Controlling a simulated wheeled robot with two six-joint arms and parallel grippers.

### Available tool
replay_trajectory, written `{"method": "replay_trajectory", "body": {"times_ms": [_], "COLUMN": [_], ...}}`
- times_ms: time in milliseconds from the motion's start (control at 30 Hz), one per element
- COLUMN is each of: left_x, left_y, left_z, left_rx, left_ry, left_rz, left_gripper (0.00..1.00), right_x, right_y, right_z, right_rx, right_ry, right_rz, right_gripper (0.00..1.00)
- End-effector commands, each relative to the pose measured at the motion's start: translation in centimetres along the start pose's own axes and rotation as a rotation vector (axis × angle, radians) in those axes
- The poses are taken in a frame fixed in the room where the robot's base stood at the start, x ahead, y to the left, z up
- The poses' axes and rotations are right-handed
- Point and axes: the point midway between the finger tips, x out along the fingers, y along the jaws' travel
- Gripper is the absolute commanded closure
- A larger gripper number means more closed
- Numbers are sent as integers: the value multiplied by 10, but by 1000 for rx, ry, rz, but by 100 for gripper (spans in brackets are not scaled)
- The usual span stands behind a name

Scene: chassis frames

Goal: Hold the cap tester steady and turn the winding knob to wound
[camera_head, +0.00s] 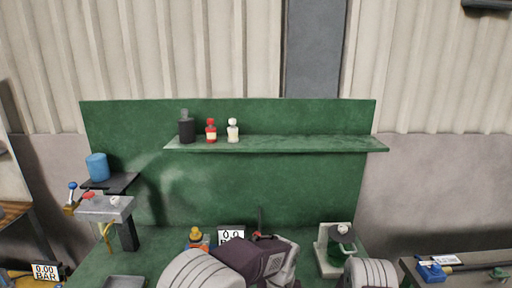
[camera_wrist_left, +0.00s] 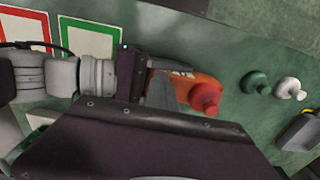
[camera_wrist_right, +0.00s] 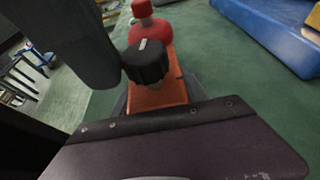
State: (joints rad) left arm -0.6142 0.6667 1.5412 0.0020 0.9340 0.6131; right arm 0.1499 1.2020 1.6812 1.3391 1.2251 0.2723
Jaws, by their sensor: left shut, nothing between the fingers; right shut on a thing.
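The cap tester shows as an orange body (camera_wrist_right: 158,97) with a red knob (camera_wrist_right: 150,32) at its far end. A black winding knob (camera_wrist_right: 147,61) with a pale mark sits on its top. My right gripper (camera_wrist_right: 157,88) is shut on the orange body. It also shows in the left wrist view (camera_wrist_left: 132,75), reaching in from the left. My left gripper (camera_wrist_left: 160,94) is shut and empty beside the tester; whether it touches the winding knob I cannot tell. In the head view the left gripper (camera_head: 262,257) hides most of the tester.
A green shelf (camera_head: 280,145) with bottles stands behind. A blue tray (camera_wrist_right: 268,34) lies beyond the tester. Green bench surface between them is clear.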

Motion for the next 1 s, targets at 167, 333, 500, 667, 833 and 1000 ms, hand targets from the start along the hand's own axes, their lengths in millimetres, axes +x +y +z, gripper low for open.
{"method": "replay_trajectory", "body": {"times_ms": [167, 333, 500, 667, 833, 1000], "left_x": [0, -1, 0, -1, -1, -1], "left_y": [-6, -10, -16, -20, -22, -23], "left_z": [0, 0, 0, -1, -3, -3], "left_rx": [0, 0, -1, -1, 0, 0], "left_ry": [2, 4, 3, 4, 5, 6], "left_rz": [-2, -1, -1, -1, 0, 0], "left_gripper": [100, 100, 100, 100, 100, 100], "right_x": [0, 0, 0, 0, 0, 0], "right_y": [1, 1, 1, 1, 1, 2], "right_z": [0, 0, 0, 0, 0, 0], "right_rx": [-1, -1, -1, -1, -1, -1], "right_ry": [-1, -1, -1, -1, -1, -1], "right_rz": [3, 3, 3, 3, 4, 5], "right_gripper": [100, 100, 100, 100, 100, 100]}}
